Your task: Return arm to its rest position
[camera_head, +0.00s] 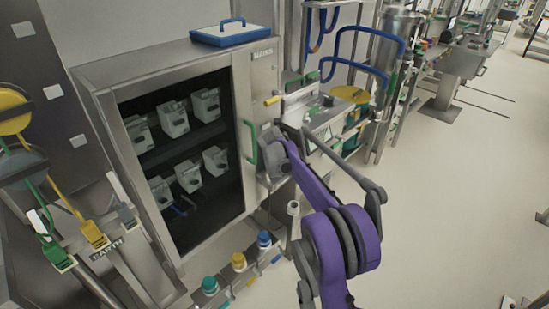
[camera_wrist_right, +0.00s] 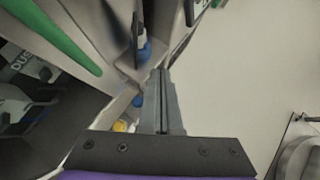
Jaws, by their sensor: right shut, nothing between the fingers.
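My right arm (camera_head: 345,245), purple with grey joints, reaches up from the bottom of the head view to the right side of the cabinet. Its gripper (camera_wrist_right: 161,74) shows in the right wrist view with both grey fingers together and nothing between them. In the head view I cannot clearly make out its fingertips. The cabinet's green handle (camera_head: 251,143) is beside the arm's far end; a green bar (camera_wrist_right: 58,36) also shows at upper left in the wrist view, apart from the fingers. My left gripper is not in view.
A steel cabinet (camera_head: 242,92) with a dark interior holds several grey bins (camera_head: 175,119) on two levels. A blue-rimmed tray (camera_head: 232,33) lies on top. Capped bottles (camera_head: 239,262) stand low in front. Open floor (camera_head: 445,190) spreads to the right.

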